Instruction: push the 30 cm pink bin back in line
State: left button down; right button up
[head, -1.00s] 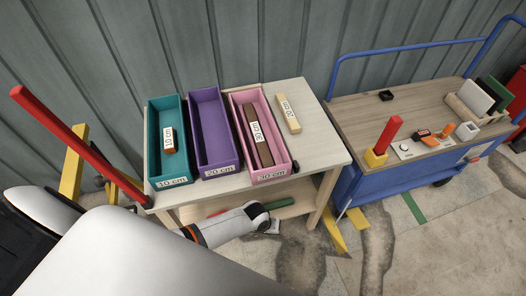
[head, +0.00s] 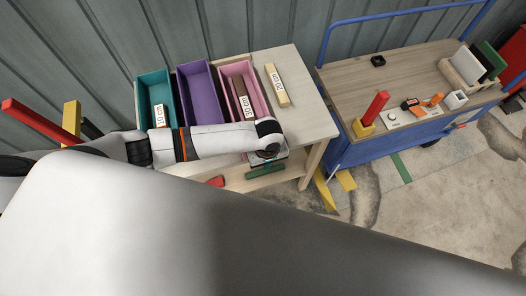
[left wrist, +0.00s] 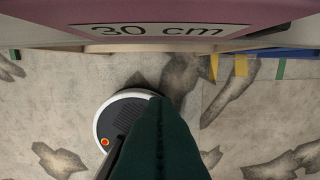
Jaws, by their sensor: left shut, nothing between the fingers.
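The pink bin (head: 262,92) stands at the right of the row on the table, holding a brown block labelled 30 cm (head: 247,107). Its back edge looks slightly nearer to me than the purple bin's; my arm hides its front in the head view. In the left wrist view the pink front wall (left wrist: 45,32) with its "30 cm" label (left wrist: 150,30) fills the top. My left gripper (head: 266,157) is in front of the bin, low near the table's front edge. Its dark fingers (left wrist: 158,103) are shut and empty; I cannot tell whether they touch the bin. My right gripper is out of view.
The purple bin (head: 203,92) and teal bin (head: 153,92) stand left of the pink bin. A pale 20 cm block (head: 277,87) lies on the table (head: 305,110) to its right. A blue cart (head: 350,150) stands further right. A green piece (head: 265,172) shows below the tabletop.

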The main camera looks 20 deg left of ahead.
pick_arm(q)
jog(key=shift+w+a+f+p, duration=0.3)
jog(key=shift+w+a, duration=0.25)
jog(key=shift+w, duration=0.3)
jog(key=shift+w+a+f+p, duration=0.15)
jog(key=shift+w+a+f, duration=0.15)
jog(key=shift+w+a, duration=0.4)
jog(key=shift+w+d, duration=0.15)
jog(key=w+a, duration=0.2)
jog(key=w, duration=0.1)
jog(key=w+a, duration=0.1)
jog(key=w, duration=0.1)
jog(key=shift+w+a+f+b, duration=0.1)
jog(key=shift+a+b, duration=0.15)
jog(key=shift+b, duration=0.1)
jog(key=shift+w+a, duration=0.2)
jog(key=shift+w, duration=0.05)
jog(key=shift+r, duration=0.2)
